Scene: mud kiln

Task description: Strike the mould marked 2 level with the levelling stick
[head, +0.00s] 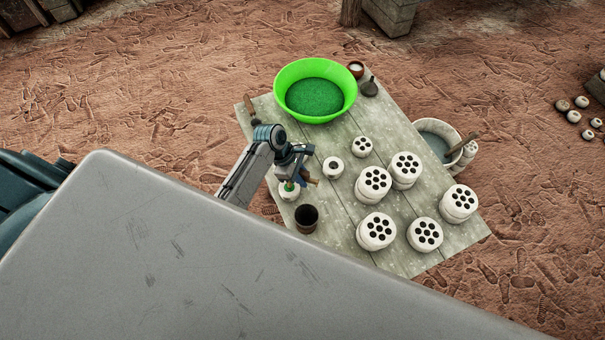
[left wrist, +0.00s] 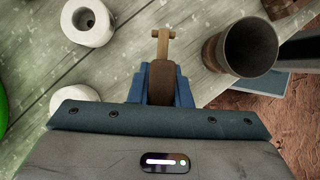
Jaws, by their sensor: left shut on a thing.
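My left gripper (head: 297,180) is over the left part of the table. It is shut on a brown wooden piece with a short crosspiece at its end, which looks like the levelling stick (left wrist: 162,45). A white round mould (head: 288,192) with green on top is right beneath the gripper, partly hidden by it. I cannot tell whether the stick touches it. A white mould with one dark hole (head: 333,168) stands just to the right and also shows in the left wrist view (left wrist: 88,22). No number is readable on either mould. My right gripper is not in view.
A dark cup (head: 306,218) stands close to the gripper. A green basin (head: 279,90) of green material is at the table's back. Several white holed briquettes (head: 375,231) fill the right side. A bucket (head: 440,128) stands off the right edge.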

